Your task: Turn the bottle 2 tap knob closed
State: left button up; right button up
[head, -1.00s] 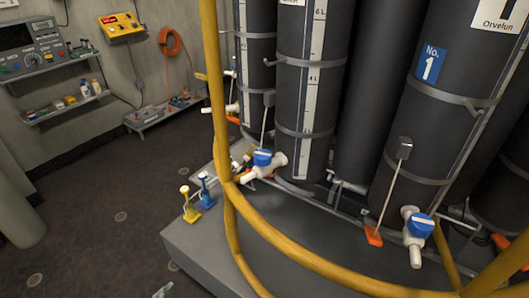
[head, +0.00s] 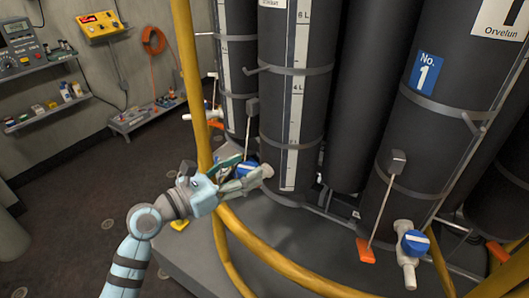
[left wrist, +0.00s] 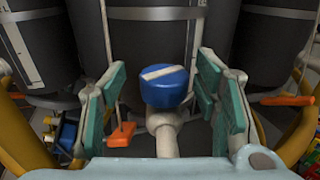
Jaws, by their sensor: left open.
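The blue tap knob (left wrist: 164,87) with a pale stripe across its top sits on a white tap (left wrist: 166,136) in the left wrist view. In the head view this knob (head: 246,168) is mostly hidden behind my left gripper (head: 243,176), at the foot of the dark middle bottle (head: 270,105). My left gripper is open. Its teal-padded fingers stand on either side of the knob, with gaps showing on both sides in the left wrist view. The bottle's number is not readable. My right gripper is not in view.
A yellow rail (head: 290,268) curves in front of the bottles, close to my left arm. Bottle No. 1 (head: 420,130) stands at right with its own blue tap knob (head: 415,242). Orange tabs (head: 365,251) hang near the taps. Wall shelves (head: 45,112) are at far left.

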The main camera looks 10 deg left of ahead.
pick_arm(q)
jog(key=shift+w+d, duration=0.5)
jog(key=shift+w, duration=0.05)
jog(key=shift+s+r, duration=0.15)
jog(key=shift+s, duration=0.1)
jog(key=shift+c, duration=0.6)
jog(key=c, duration=1.1)
jog(key=shift+o, duration=0.2)
jog(key=shift+w+m+g+h+b, duration=0.1)
jog(key=shift+m+g+h+b, duration=0.2)
jog(key=shift+b, duration=0.3)
jog(key=m+g+h+b, duration=0.1)
jog(key=b, duration=0.1)
jog(key=m+g+h+b, duration=0.1)
jog(key=g+b, duration=0.1)
jog(key=b, duration=0.1)
jog(key=m+g+h+b, duration=0.2)
jog(key=b, duration=0.1)
jog(key=shift+f, duration=0.25)
jog(key=shift+d+r+m+g+h+b, duration=0.15)
jog(key=shift+m+g+h+b, duration=0.35)
jog(key=shift+m+g+b, duration=0.6)
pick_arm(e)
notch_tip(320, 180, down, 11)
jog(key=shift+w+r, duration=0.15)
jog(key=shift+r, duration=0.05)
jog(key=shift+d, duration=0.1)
pick_arm(q)
jog(key=shift+p, duration=0.3)
jog(key=o, duration=1.2)
